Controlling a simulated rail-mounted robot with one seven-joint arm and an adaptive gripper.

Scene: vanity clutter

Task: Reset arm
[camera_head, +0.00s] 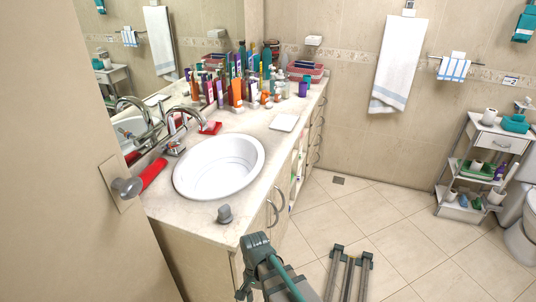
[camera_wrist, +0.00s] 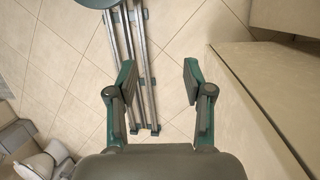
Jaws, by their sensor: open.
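My gripper (camera_wrist: 159,80) is open and empty in the wrist view, its two teal-padded fingers well apart above the tiled floor. In the head view my arm (camera_head: 258,256) shows at the bottom centre, in front of the counter's near right corner; the fingertips are hard to make out there. No object is between the fingers.
The vanity counter (camera_head: 160,205) holds a white sink (camera_head: 218,168), a faucet, a small grey object (camera_head: 224,213) near the front edge, and crowded bottles at the back. A shelf unit (camera_head: 468,165) and toilet stand at the right.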

